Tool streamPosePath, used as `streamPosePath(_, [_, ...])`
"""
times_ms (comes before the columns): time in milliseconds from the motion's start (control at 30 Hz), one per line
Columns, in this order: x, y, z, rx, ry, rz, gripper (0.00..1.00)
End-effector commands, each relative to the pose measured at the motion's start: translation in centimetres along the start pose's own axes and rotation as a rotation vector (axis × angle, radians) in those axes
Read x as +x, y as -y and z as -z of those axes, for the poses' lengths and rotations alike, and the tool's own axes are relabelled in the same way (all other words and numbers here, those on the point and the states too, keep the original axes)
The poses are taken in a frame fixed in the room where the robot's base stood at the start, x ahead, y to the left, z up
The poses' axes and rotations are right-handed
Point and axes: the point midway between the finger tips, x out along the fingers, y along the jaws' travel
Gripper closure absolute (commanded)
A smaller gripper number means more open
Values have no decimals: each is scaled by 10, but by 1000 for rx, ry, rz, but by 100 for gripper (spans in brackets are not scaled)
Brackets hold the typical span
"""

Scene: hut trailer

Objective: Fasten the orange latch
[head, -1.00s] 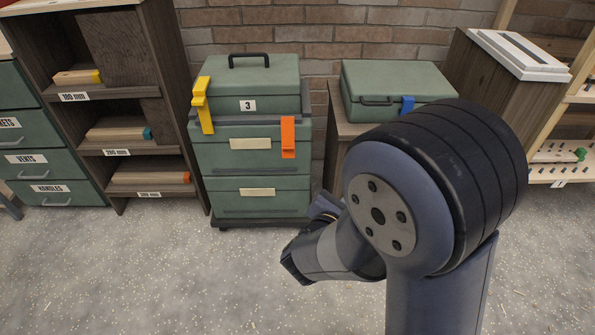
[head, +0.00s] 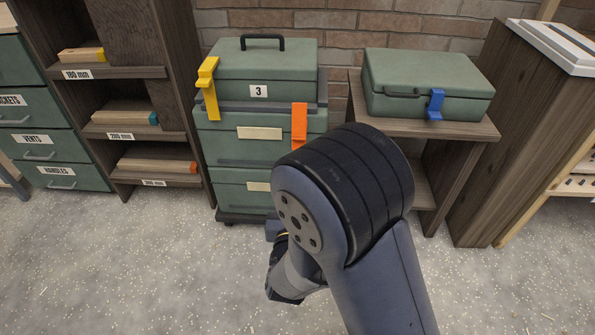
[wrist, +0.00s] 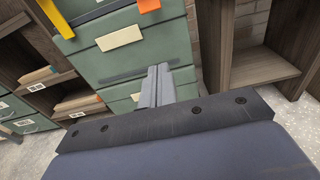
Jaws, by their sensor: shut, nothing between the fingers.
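The orange latch (head: 299,125) is on the right front of the green box stack (head: 232,150), just below the top box. It hangs down over the front of the drawer section. In the wrist view the orange latch (wrist: 149,5) shows only at the top edge, partly cut off. My gripper (wrist: 157,85) is shut and empty, in front of the lower drawers and below the latch, apart from it. In the head view my arm hides most of the gripper. A yellow latch (head: 208,88) is on the stack's left side, sticking up and outward at the top.
A second green case (head: 410,75) with a blue latch (head: 436,104) sits on a low wooden shelf unit (head: 440,127) to the right. A wooden shelf with blocks (head: 140,135) stands left. The grey floor (head: 150,270) in front is clear.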

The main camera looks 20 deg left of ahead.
Motion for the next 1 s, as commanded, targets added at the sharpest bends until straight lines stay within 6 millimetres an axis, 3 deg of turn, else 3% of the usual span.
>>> streamPosePath(167, [24, 2, 2, 2, 2, 4, 100])
streamPosePath(533, [102, 2, 2, 2, 2, 4, 100])
streamPosePath(700, [104, 1, -26, 3, 4, 2, 100])
streamPosePath(1000, [107, 1, -39, 1, 0, 2, 100])
